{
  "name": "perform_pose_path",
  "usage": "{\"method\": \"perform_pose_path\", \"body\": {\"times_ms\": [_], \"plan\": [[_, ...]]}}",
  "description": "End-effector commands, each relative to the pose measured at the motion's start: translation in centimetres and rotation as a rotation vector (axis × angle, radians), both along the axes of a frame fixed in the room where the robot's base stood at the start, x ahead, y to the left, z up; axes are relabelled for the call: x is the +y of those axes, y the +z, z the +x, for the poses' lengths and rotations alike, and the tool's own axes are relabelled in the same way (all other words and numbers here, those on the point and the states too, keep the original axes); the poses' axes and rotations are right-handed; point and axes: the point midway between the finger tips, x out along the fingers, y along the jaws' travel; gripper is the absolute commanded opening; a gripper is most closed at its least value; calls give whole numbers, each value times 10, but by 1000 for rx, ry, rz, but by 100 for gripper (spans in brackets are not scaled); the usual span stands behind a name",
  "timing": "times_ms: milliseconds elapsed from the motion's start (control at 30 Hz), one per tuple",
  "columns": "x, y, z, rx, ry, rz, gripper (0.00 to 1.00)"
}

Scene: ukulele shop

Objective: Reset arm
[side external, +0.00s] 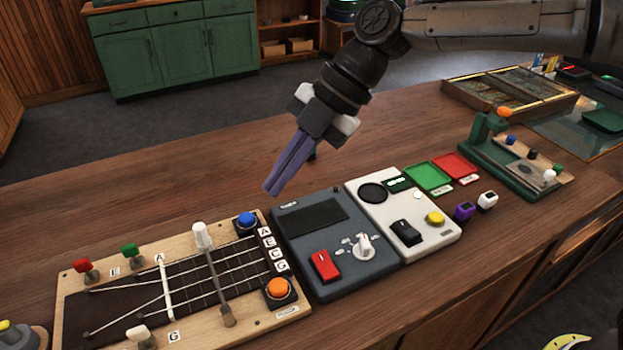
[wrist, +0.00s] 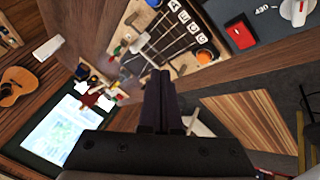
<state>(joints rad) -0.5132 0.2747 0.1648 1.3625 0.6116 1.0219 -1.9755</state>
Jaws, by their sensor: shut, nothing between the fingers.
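My gripper (side external: 287,172) has long purple fingers pressed together, with nothing between them. In the side external view it hangs in the air, tilted down to the left, above the bench behind the dark grey control box. In the wrist view the shut fingers (wrist: 161,75) point up the picture toward the fretboard panel (wrist: 155,48). The gripper looks clear of everything on the bench.
The wooden bench (side external: 150,200) holds a fretboard panel (side external: 130,290) with pegs and buttons, a dark grey box (side external: 300,268), a white box (side external: 440,240), green and red trays (side external: 430,177), and a green fixture (side external: 500,165). The bench's back left is bare.

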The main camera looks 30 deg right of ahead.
Motion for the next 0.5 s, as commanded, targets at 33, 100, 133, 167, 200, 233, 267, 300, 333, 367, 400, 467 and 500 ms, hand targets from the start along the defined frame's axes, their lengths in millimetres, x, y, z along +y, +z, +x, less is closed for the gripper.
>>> {"method": "perform_pose_path", "body": {"times_ms": [33, 100, 133, 167, 200, 233, 267, 300, 333, 367, 400, 467, 500], "plan": [[0, 0, 0, 0, 0, 0, 0], [0, 0, 0, 1, -1, 0, 0], [-1, 0, 1, 1, -3, 0, 0], [-4, 0, 3, -1, -9, 1, 0], [-8, 6, 6, -10, -19, 5, 0], [-13, 13, 7, -23, -28, 12, 0], [-18, 21, 9, -37, -39, 20, 0], [-29, 36, 10, -61, -59, 32, 0], [-40, 47, 9, -78, -77, 38, 0], [-52, 57, 7, -95, -95, 41, 0], [-70, 68, 2, -118, -119, 37, 0], [-100, 81, -9, -142, -175, 26, 0], [-120, 87, -18, -145, -226, 17, 0]]}}
